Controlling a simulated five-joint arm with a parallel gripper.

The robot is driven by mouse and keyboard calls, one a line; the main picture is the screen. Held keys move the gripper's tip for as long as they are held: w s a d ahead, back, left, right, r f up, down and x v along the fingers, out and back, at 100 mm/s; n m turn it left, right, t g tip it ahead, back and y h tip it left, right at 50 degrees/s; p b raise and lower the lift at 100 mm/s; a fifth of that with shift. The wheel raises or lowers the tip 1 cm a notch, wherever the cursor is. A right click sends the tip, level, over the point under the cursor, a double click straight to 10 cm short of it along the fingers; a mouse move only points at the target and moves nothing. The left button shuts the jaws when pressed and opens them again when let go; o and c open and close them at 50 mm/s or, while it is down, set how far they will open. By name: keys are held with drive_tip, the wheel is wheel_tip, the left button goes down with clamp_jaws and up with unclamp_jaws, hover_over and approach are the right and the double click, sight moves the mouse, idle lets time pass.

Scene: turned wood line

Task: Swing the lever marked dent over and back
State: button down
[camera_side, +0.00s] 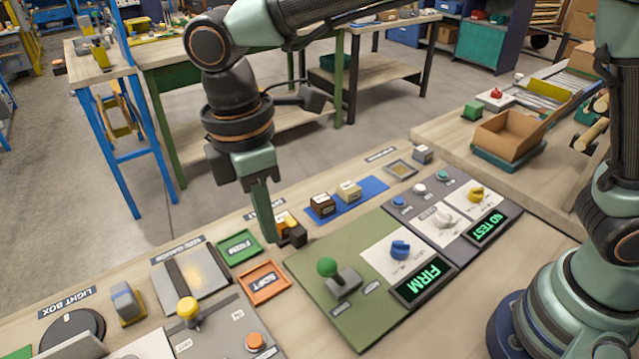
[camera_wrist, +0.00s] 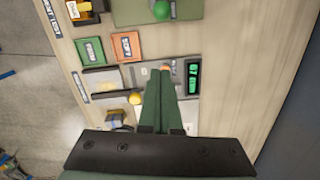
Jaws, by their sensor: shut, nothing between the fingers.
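A green-ball lever (camera_side: 327,267) stands on a grey base on the green panel, its ball leaning to the upper left. Its ball shows at the top edge of the wrist view (camera_wrist: 160,10). The small words by it are too small to read. A yellow-ball lever (camera_side: 187,308) stands on the grey panel at lower left; it also shows in the wrist view (camera_wrist: 135,98). My gripper (camera_side: 271,238) is shut and empty, left of the green lever in the side view. In the wrist view my fingertips (camera_wrist: 165,72) overlap the grey panel, right of the yellow ball.
A sign ending in "ENT TEST" (camera_wrist: 50,16) is on the bench beside a dark fixture with a yellow-orange part (camera_side: 291,230). Green FIRM tray (camera_side: 240,247) and orange SOFT tray (camera_side: 264,282) lie left of the green panel. A blue knob (camera_side: 400,248) and a FIRM display (camera_side: 424,280) are right of the lever.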

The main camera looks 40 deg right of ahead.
sight(334, 272)
drive_tip(key=s+d+f, duration=0.1)
drive_tip(key=d+f, duration=0.3)
drive_tip(key=f, duration=0.6)
drive_tip(key=shift+d+f, duration=0.2)
drive_tip(key=shift+d, duration=0.2)
drive_tip(key=shift+s, duration=0.1)
drive_tip(key=shift+d+r, duration=0.2)
drive_tip(key=shift+d, duration=0.15)
